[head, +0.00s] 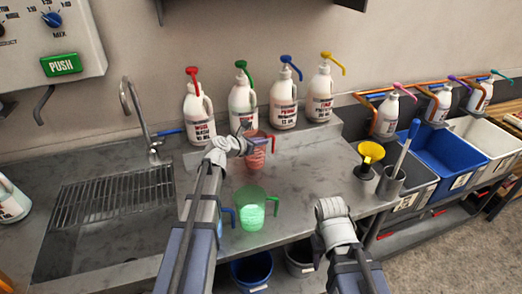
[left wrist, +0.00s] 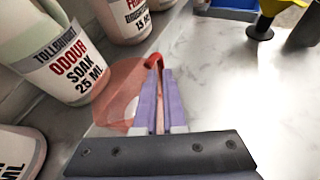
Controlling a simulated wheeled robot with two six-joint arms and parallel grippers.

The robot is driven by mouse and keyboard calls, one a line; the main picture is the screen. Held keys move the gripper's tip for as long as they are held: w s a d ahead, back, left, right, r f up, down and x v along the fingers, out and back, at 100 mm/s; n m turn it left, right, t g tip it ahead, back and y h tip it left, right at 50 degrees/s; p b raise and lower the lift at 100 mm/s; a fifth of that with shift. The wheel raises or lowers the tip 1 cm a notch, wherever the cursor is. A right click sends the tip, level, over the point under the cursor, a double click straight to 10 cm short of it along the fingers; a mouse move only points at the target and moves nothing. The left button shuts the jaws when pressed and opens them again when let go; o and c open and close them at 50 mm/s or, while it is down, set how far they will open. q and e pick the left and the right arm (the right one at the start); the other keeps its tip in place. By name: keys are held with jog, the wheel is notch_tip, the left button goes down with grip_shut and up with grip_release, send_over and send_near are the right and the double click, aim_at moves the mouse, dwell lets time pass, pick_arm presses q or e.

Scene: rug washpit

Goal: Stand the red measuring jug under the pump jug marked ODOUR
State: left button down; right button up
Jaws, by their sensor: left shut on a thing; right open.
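The red measuring jug (head: 257,158) is translucent and looks upright, in front of the white pump jug with the green pump (head: 242,98). In the left wrist view that pump jug's label reads ODOUR SOAK 25 ML (left wrist: 75,62). The red jug (left wrist: 112,100) is close in front of it there. My left gripper (head: 262,144) is shut on the red jug's handle; its purple fingers (left wrist: 160,100) show in the wrist view. I cannot tell whether the jug's base touches the surface. My right gripper (head: 330,210) is open and apart, over the counter's front edge.
Pump jugs with red (head: 197,112), blue (head: 286,102) and yellow (head: 320,92) pumps stand alongside on the ledge. A green jug (head: 250,210) is on the counter. A yellow funnel (head: 369,152) stands at right. The sink (head: 105,215) is at left. The counter's middle is largely clear.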

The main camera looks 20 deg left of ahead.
pick_arm(q)
notch_tip(320, 180, down, 2)
jog(key=shift+f+b, duration=0.1)
jog(key=shift+b, duration=0.55)
pick_arm(e)
notch_tip(320, 180, down, 2)
pick_arm(q)
jog(key=c, duration=1)
grip_release()
pick_arm(e)
jog(key=shift+f, duration=0.1)
